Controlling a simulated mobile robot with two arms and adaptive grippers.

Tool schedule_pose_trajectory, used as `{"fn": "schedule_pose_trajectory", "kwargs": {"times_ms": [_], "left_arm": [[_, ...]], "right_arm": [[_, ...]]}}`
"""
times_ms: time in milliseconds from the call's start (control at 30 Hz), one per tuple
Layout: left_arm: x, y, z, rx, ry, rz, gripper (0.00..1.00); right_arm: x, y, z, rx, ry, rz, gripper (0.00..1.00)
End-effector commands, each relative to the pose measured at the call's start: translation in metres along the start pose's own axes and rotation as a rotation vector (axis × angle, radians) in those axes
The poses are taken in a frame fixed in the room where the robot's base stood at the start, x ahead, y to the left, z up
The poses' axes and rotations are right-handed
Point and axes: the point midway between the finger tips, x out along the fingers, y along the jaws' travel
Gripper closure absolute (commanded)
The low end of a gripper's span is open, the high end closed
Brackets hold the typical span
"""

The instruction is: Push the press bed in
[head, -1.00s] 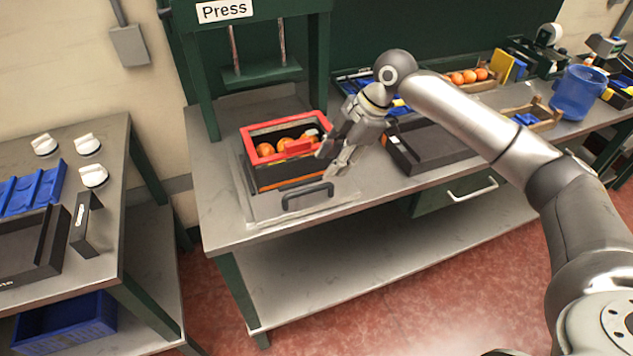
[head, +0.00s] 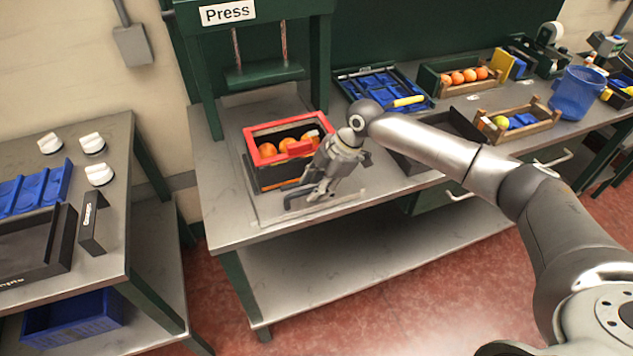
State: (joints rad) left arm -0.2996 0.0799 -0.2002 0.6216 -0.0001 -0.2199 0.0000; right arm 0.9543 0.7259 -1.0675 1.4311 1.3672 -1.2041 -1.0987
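The press (head: 262,75) is a dark green frame labelled "Press" at the back of the workbench. A black box with a red rim (head: 254,134) holding several oranges (head: 287,145) stands on the bed. My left gripper is out of view.
A black tray (head: 420,165) lies right of the bed. A blue bin (head: 578,95) stands far right. Another table (head: 110,220) with white knobs stands at the left.

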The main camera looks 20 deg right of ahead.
Motion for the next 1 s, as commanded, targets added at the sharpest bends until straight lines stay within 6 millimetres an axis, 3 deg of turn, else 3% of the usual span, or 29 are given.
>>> {"fn": "schedule_pose_trajectory", "kwargs": {"times_ms": [167, 467, 1000], "left_arm": [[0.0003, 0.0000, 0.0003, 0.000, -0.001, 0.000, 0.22], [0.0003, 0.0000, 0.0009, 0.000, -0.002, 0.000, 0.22], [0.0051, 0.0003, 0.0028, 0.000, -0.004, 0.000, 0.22]], "right_arm": [[0.0004, -0.0001, 0.0001, 0.000, 0.000, 0.000, 0.65], [0.0001, -0.0001, 0.0000, 0.000, 0.000, 0.000, 1.00], [0.0025, 0.0084, 0.0002, 0.000, 0.001, 0.002, 1.00]]}}
